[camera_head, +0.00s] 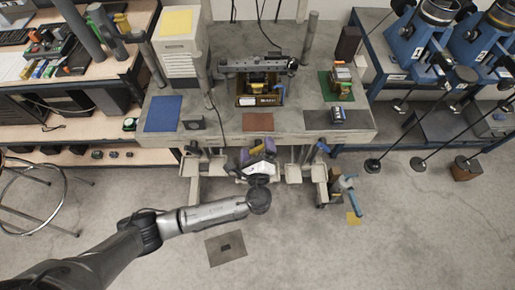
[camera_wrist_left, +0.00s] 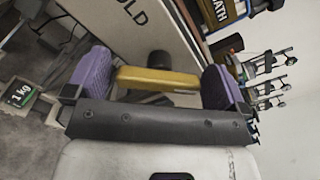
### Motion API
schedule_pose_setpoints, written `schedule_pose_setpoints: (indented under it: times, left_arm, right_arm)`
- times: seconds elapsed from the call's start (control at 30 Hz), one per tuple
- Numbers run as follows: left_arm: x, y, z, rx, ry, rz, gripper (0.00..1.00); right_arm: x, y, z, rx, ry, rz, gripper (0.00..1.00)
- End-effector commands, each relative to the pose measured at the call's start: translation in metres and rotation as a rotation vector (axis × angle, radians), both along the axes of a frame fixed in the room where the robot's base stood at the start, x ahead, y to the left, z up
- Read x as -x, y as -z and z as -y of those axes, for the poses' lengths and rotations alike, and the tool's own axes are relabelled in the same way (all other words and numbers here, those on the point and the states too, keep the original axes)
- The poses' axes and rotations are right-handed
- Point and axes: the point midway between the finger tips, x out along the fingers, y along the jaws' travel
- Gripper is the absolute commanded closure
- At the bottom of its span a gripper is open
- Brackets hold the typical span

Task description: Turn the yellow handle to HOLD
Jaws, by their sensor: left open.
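The yellow handle (camera_wrist_left: 157,79) lies across the middle of the left wrist view, in front of a dark round hub (camera_wrist_left: 159,61) on a pale panel (camera_wrist_left: 105,28). The letters "OLD" (camera_wrist_left: 132,14) show on that panel; the start of the word is cut off. My left gripper (camera_wrist_left: 156,82) is open, with one purple fingertip at each end of the handle. Whether either fingertip touches it is hard to tell. In the head view my left gripper (camera_head: 257,152) is at the front of the bench, mostly covering the handle. My right gripper is not in view.
A grey bench (camera_head: 222,126) stands behind the gripper, with a blue mat (camera_head: 163,114) and a green mat (camera_head: 325,86) on it. A dark label ending in "ATH" (camera_wrist_left: 220,12) is beside the panel. Blue machines (camera_head: 415,45) stand at right. The floor in front is mostly clear.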

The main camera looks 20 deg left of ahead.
Motion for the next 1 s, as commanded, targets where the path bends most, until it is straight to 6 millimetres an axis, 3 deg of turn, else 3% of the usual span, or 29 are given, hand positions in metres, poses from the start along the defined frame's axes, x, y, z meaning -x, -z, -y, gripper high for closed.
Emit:
schedule_pose_setpoints:
  times: [0.3, 0.73, 1.0]
  left_arm:
    - [-0.0012, 0.0, -0.0005, 0.0, 0.0, 0.0, 0.0]
    - [-0.0009, 0.0001, -0.0004, 0.0, 0.0, 0.0, 0.41]
    - [-0.0005, 0.0017, 0.0001, 0.037, 0.001, 0.014, 0.41]
  right_arm:
    - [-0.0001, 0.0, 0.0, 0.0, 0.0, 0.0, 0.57]
    - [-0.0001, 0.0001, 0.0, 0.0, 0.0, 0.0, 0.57]
    - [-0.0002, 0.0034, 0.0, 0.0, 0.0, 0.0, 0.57]
